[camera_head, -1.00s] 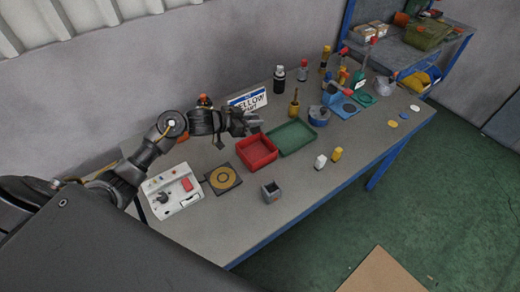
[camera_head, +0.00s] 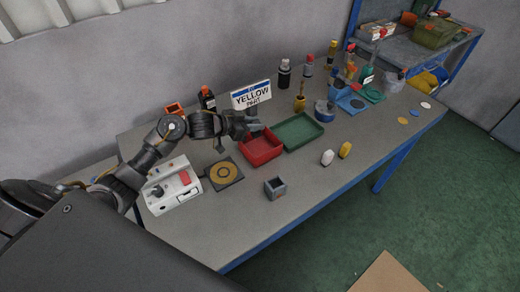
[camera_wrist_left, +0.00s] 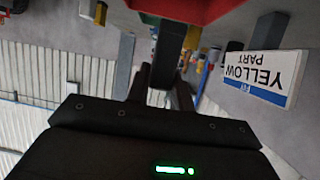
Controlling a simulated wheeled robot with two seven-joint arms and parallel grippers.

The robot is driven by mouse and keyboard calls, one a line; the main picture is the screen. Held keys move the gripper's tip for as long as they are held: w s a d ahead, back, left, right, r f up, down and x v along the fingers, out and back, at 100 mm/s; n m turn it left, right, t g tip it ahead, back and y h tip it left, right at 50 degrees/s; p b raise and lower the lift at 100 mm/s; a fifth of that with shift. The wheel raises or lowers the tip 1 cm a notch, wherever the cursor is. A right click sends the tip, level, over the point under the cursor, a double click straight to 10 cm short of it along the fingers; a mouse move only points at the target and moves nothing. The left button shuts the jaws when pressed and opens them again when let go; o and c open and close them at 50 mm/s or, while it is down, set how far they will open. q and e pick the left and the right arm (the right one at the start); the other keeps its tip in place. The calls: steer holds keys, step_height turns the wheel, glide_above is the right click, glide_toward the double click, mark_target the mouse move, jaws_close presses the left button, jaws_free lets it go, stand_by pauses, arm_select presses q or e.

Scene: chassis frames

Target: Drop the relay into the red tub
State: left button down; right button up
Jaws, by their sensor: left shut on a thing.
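The red tub (camera_head: 262,158) sits on the workbench, left of a green tray. My left gripper (camera_head: 245,127) is just above the tub's back left side, in front of the yellow-part sign. In the left wrist view, my left gripper (camera_wrist_left: 166,78) is shut on a dark block (camera_wrist_left: 172,42), which appears to be the relay. The red tub (camera_wrist_left: 185,8) shows beyond the block at the top of that view. My right gripper is not in view.
The green tray (camera_head: 299,144) adjoins the tub. The yellow-part sign (camera_head: 251,95) stands behind my gripper. A small grey open box (camera_head: 275,188), a round gold disc on a dark plate (camera_head: 224,173) and a white control box (camera_head: 172,186) lie nearer. The bench front is mostly clear.

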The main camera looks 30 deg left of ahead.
arm_select(q)
steer(key=c, duration=1.3)
jaws_free()
steer(key=shift+o, duration=0.8)
steer(key=shift+s+a, duration=0.2)
steer(key=shift+s, duration=0.05)
steer(key=b+v, duration=0.2)
steer(key=v, duration=0.8)
steer(key=shift+r, duration=0.2)
steer(key=shift+f, duration=0.1)
